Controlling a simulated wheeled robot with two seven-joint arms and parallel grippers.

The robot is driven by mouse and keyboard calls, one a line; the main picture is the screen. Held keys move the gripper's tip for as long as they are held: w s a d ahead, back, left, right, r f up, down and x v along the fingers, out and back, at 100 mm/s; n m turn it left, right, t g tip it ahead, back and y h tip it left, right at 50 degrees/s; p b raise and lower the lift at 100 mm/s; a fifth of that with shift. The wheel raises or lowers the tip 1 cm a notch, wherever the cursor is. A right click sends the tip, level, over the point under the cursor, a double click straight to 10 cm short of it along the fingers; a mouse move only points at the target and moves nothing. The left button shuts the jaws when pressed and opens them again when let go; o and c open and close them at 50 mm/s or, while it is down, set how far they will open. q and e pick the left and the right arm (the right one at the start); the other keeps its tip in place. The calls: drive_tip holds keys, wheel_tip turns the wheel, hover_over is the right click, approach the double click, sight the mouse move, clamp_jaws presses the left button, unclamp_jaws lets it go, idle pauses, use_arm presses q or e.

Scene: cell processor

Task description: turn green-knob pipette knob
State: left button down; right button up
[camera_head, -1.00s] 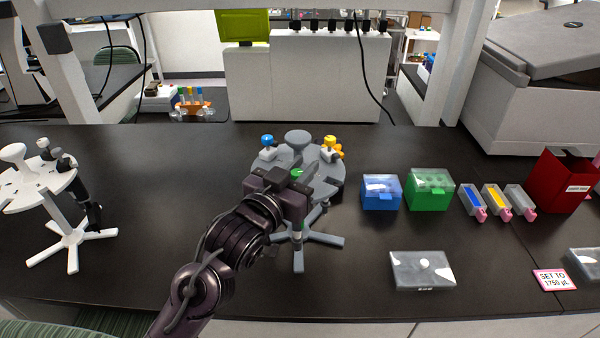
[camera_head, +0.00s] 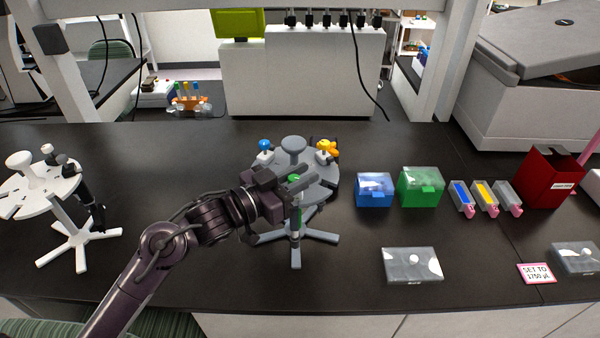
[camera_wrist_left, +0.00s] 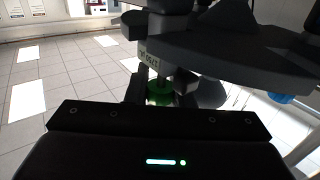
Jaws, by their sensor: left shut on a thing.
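The green-knob pipette (camera_head: 296,222) hangs upright at the front edge of the grey round stand (camera_head: 320,178), its lower body visible below my gripper. Its green knob (camera_head: 294,179) shows at my left gripper (camera_head: 297,184). In the left wrist view the green knob (camera_wrist_left: 160,92) sits between the two dark fingers of my left gripper (camera_wrist_left: 162,88), which is shut on it. Part of the knob is hidden by the fingers. A pink-edged card (camera_head: 535,273) on the bench reads "SET TO 1750 µL". My right gripper is out of view.
Blue (camera_head: 265,146) and yellow-orange (camera_head: 327,146) knobbed pipettes stand on the same stand. A white stand (camera_head: 35,190) with a dark pipette is at left. Blue (camera_head: 375,189) and green (camera_head: 421,187) boxes and a clear box (camera_head: 411,265) sit right of the stand.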

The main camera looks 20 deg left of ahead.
sight(289, 182)
use_arm(q)
drive_tip(key=c, duration=1.2)
unclamp_jaws()
drive_tip(key=shift+c, duration=0.2)
drive_tip(key=b+v, duration=0.2)
drive_tip(key=v, duration=0.5)
drive_tip(key=shift+s+a+b, duration=0.2)
drive_tip(key=shift+s+b, duration=0.1)
drive_tip(key=shift+s, duration=0.05)
drive_tip(key=shift+f, duration=0.1)
